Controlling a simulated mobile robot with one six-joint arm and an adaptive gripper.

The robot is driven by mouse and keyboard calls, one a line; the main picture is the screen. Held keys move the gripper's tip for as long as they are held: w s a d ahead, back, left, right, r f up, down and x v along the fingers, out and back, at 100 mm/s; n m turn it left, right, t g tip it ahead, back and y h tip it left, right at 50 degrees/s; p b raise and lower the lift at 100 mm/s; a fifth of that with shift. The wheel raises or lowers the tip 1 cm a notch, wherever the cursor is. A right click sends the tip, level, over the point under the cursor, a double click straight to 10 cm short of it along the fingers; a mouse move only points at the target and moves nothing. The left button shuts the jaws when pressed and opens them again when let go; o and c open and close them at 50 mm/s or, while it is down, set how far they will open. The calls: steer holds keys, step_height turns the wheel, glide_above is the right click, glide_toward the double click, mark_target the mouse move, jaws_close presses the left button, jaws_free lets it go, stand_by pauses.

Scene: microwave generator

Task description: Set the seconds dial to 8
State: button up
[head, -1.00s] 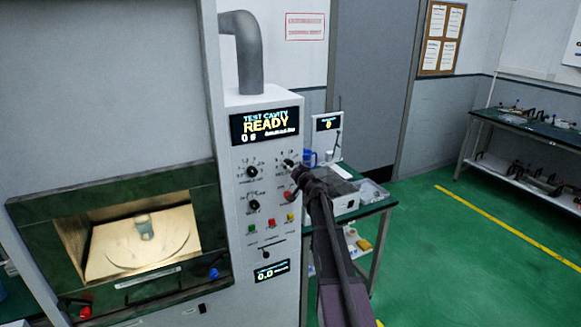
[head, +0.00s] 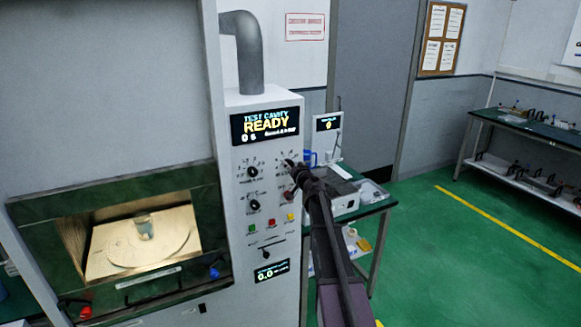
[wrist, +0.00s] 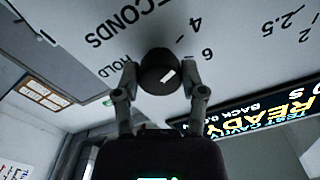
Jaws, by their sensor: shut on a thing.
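The seconds dial (wrist: 158,78) is a round black knob with a white pointer mark, seen upside down in the wrist view. Printed labels SECONDS, HOLD, 4 and 6 stand around it. The pointer slants toward the upper right, to the side of the 4 and 6; the exact setting is hard to tell. My gripper (wrist: 160,72) has one finger on each side of the dial and is shut on it. In the head view my gripper (head: 292,169) is at the upper right knob of the control panel (head: 240,215) and mostly hides the dial.
The panel display (head: 265,125) reads TEST CAVITY READY. Other knobs (head: 253,171) and coloured buttons (head: 271,222) sit close left and below. The lit cavity (head: 145,240) holds a beaker. A side table (head: 375,205) stands right; green floor is open beyond.

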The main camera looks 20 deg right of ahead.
steer(key=shift+m, duration=0.5)
steer(key=m, duration=0.7)
steer(key=shift+r+m, duration=0.1)
steer(key=shift+m, duration=0.3)
steer(key=m, duration=0.4)
steer(key=shift+m, duration=0.3)
steer(key=m, duration=0.4)
steer(key=shift+r+m, duration=0.1)
steer(key=shift+m, duration=0.2)
steer(key=o, duration=1.2)
steer(key=shift+w, duration=0.1)
steer(key=shift+c, duration=0.2)
